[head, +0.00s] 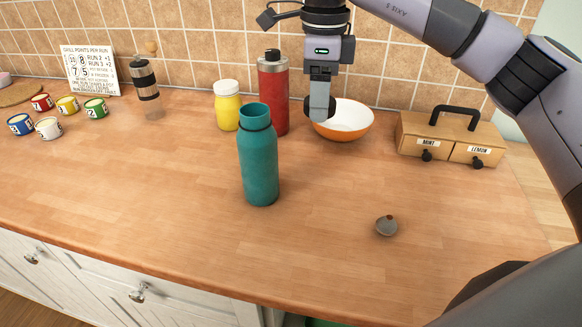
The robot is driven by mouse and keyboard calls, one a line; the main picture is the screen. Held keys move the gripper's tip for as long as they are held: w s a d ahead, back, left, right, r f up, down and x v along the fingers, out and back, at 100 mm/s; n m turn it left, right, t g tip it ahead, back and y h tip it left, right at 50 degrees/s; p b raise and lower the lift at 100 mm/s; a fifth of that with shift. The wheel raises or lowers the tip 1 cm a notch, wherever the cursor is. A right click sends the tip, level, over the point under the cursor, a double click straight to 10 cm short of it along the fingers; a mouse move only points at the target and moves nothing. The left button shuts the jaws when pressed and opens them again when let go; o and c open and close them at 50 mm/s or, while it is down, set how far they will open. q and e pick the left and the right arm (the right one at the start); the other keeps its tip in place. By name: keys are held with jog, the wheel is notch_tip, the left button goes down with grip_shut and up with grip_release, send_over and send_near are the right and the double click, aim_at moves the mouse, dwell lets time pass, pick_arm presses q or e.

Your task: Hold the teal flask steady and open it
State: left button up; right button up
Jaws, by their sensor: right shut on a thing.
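The teal flask (258,165) stands upright on the wooden counter, left of centre. Its mouth is open, with no lid on it. My right gripper (321,106) points down behind and to the right of the flask, apart from it, in front of the orange bowl. A small grey round piece with a reddish-brown spot (386,226) lies on the counter to the right of the flask. My left gripper is not in view.
A red flask (272,95) and a yellow jar (228,106) stand behind the teal flask. An orange bowl (343,133) and a wooden drawer box (451,139) are further right. Several small cans and a grinder (146,82) stand at left. The front counter is mostly clear.

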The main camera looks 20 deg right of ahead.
jog(key=r+m, duration=0.1)
jog(key=m, duration=0.1)
jog(key=r+m, duration=0.1)
jog(key=m, duration=0.1)
jog(key=shift+w+d+r+b, duration=0.2)
jog(key=shift+r+b, duration=0.1)
jog(key=shift+b, duration=0.05)
jog(key=r+m, duration=0.1)
jog(key=m, duration=0.1)
jog(key=shift+d+r+m, duration=0.15)
jog(key=shift+m, duration=0.15)
jog(key=shift+f+b, duration=0.35)
jog(key=shift+f, duration=0.05)
jog(key=b, duration=0.2)
send_over(316, 179)
notch_tip(316, 179, down, 6)
notch_tip(316, 179, down, 8)
jog(key=shift+f+p, duration=0.1)
jog(key=shift+p, duration=0.25)
jog(key=shift+f, duration=2.35)
jog(key=shift+f, duration=0.1)
jog(key=o, duration=1.2)
